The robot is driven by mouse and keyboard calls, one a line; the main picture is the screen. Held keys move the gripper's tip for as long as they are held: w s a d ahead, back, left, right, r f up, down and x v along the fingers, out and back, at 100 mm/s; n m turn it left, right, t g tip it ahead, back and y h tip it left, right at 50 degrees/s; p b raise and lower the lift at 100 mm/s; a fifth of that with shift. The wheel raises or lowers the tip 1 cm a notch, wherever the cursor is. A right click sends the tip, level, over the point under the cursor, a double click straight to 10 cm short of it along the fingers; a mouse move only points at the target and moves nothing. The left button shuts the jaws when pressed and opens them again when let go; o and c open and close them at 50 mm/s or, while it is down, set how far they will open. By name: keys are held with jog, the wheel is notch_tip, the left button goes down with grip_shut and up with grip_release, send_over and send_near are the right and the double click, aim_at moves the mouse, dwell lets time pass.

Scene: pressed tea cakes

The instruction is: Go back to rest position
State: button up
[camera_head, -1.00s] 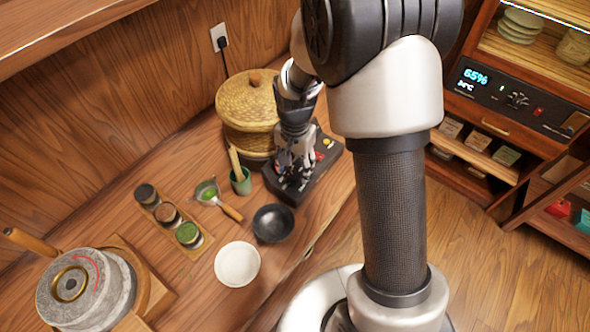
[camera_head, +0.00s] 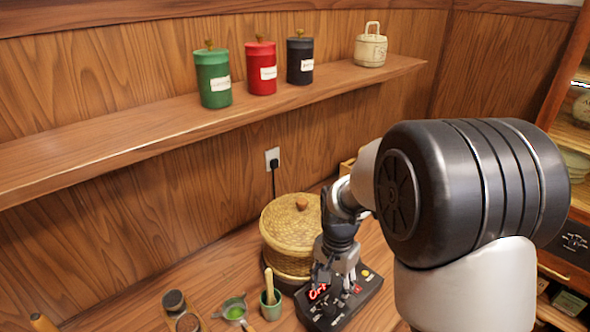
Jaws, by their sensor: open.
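My gripper (camera_head: 322,288) points down over the black device (camera_head: 362,296) with a lit red display on the counter. Its jaws look open, and I see nothing held between them. The fingertips are small and dark against the device, so I cannot tell whether they touch it. My arm reaches in from the right and hides part of the counter behind it.
A lidded woven basket (camera_head: 291,222) stands close to the left of my gripper. A green cup (camera_head: 270,304) and a strainer (camera_head: 234,310) are in front. The shelf (camera_head: 130,128) above holds green (camera_head: 212,78), red (camera_head: 261,68) and black (camera_head: 300,62) canisters and a pail (camera_head: 370,48).

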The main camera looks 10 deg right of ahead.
jog(key=s+r+n+t, duration=0.2)
jog(key=s+r+n, duration=0.2)
jog(key=s+r, duration=0.8)
jog(key=s+r+n+t, duration=0.2)
jog(key=s+r+n, duration=0.2)
jog(key=s, duration=0.5)
jog(key=shift+s+r+n+t, duration=0.3)
jog(key=shift+r+n, duration=0.1)
jog(key=shift+r, duration=0.4)
jog(key=shift+w, duration=0.1)
